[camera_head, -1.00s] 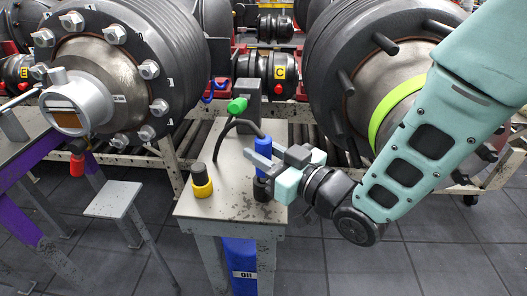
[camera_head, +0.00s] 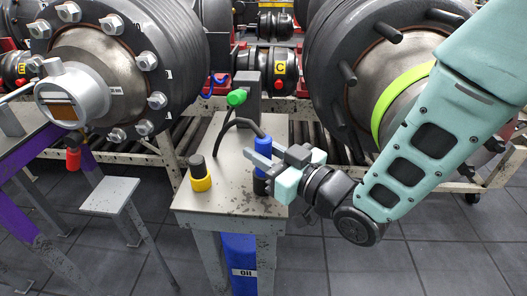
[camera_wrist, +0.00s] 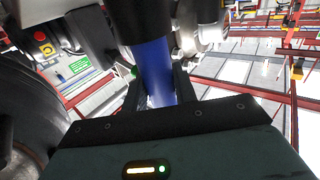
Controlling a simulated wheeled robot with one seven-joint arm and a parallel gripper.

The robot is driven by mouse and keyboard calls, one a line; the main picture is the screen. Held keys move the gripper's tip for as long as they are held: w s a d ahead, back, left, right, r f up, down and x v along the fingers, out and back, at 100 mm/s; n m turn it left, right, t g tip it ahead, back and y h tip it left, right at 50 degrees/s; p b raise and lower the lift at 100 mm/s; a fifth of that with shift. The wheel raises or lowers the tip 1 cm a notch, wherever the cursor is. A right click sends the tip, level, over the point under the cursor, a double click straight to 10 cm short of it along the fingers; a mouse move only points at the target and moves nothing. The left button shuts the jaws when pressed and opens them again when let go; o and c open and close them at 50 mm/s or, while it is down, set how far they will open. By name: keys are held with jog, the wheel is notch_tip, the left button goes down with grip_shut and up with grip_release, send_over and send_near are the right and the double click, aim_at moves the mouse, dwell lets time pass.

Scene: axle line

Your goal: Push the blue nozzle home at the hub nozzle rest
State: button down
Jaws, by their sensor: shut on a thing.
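The blue nozzle (camera_head: 263,146) stands upright near the right edge of a small grey table, with a dark hose at its upper end. A black holder (camera_head: 260,184) shows directly below it; I cannot tell how deep the nozzle sits in it. My gripper (camera_head: 262,158) comes from the right and is shut on the blue nozzle. In the wrist view the blue nozzle (camera_wrist: 156,70) stands between the two dark fingers of my gripper (camera_wrist: 158,88).

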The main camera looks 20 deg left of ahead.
jog(key=c, duration=1)
grip_release()
jog(key=shift+f, duration=0.1)
jog(key=shift+c, duration=0.2)
jog(key=p+v, duration=1.3)
jog(key=v, duration=0.4)
jog(key=shift+d, duration=0.2)
jog(key=shift+s, duration=0.1)
